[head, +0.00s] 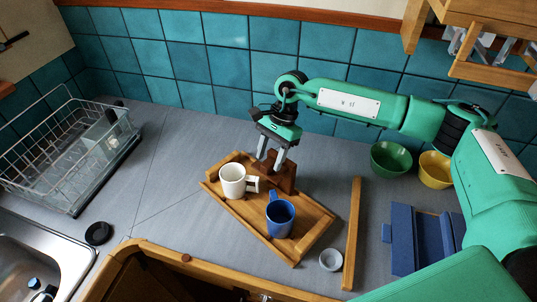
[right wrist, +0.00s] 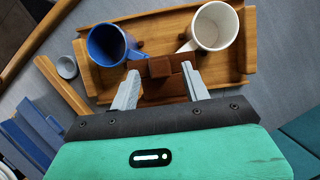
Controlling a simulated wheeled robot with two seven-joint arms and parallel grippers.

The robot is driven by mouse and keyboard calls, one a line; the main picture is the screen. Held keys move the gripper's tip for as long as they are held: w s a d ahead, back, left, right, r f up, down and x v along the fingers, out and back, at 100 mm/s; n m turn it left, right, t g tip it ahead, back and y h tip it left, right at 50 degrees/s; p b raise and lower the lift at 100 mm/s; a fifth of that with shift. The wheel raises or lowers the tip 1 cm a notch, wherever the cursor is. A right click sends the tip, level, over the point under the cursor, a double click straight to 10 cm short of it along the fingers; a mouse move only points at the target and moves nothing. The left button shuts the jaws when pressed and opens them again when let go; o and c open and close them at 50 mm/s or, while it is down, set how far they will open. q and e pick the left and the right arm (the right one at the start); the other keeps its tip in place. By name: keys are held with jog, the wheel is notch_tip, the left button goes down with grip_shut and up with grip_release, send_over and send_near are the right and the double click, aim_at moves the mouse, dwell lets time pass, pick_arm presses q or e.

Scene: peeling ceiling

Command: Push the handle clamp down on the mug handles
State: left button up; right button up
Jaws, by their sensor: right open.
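A wooden tray (head: 305,243) holds a white mug (head: 232,180) and a blue mug (head: 280,217), both upright, with handles turned toward the middle. The brown wooden handle clamp (head: 287,180) stands at the tray's back edge near the handles. My right gripper (head: 270,163) is open and points down at the clamp. In the right wrist view its fingers (right wrist: 160,72) lie either side of the clamp's small block (right wrist: 159,67); I cannot tell if they touch it. The blue mug (right wrist: 107,43) and white mug (right wrist: 214,25) sit beyond the clamp. My left gripper is not in view.
A wooden strip (head: 352,235) and a small grey cup (head: 330,259) lie right of the tray. Green (head: 390,158) and yellow (head: 435,169) bowls stand behind a blue rack (head: 415,242). A dish rack (head: 75,150) and sink (head: 35,255) are left.

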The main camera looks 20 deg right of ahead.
aim_at(269, 174)
jog(key=shift+x, duration=0.8)
jog(key=shift+a+f, duration=0.1)
jog(key=shift+f, duration=0.1)
grip_shut()
notch_tip(269, 174, down, 5)
jog(key=b, duration=0.5)
jog(key=shift+s, duration=0.15)
